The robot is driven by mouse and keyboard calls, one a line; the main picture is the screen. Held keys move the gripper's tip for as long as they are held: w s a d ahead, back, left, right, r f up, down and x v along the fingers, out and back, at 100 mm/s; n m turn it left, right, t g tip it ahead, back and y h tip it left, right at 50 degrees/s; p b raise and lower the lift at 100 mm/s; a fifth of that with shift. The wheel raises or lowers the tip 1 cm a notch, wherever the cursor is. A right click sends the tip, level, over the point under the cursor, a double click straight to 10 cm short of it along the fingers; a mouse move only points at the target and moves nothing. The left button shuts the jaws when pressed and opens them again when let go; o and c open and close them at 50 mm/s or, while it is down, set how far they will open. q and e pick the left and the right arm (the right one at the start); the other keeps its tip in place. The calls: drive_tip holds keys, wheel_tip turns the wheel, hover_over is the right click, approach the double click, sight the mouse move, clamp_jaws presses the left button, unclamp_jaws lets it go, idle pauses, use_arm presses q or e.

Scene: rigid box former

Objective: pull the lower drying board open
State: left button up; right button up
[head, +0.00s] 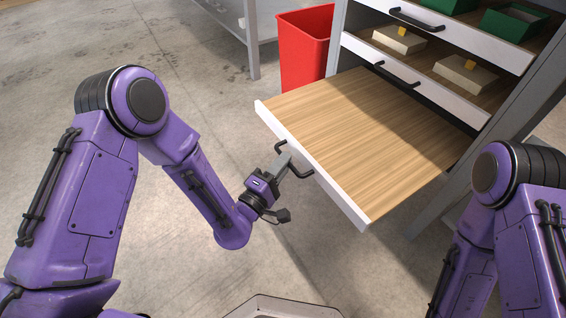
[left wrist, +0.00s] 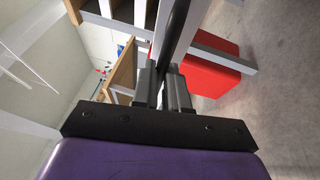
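The lower drying board (head: 365,125) is a wood-grain panel with a white front edge. In the head view it sticks far out of the grey rack, with nothing on it. A black bar handle (head: 306,175) is on its front. My left gripper (head: 285,164) is at this handle. In the left wrist view the two grey fingers (left wrist: 166,88) are close together on either side of the dark handle bar (left wrist: 177,35), so the gripper is shut on it. My right gripper is out of view; only part of that arm shows at the right edge.
Above are two more boards with black handles: a middle one (head: 410,87) carrying beige boxes with yellow tabs (head: 464,75), and a top one (head: 450,35) with green boxes (head: 513,22). A red bin (head: 303,50) stands left of the rack. The floor (head: 190,60) before the board is clear.

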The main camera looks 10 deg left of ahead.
use_arm(q)
drive_tip(key=o, duration=0.4)
drive_tip(key=shift+c, duration=0.2)
drive_tip(key=v, duration=1)
drive_tip(key=shift+s, duration=0.25)
drive_tip(key=shift+a, duration=0.1)
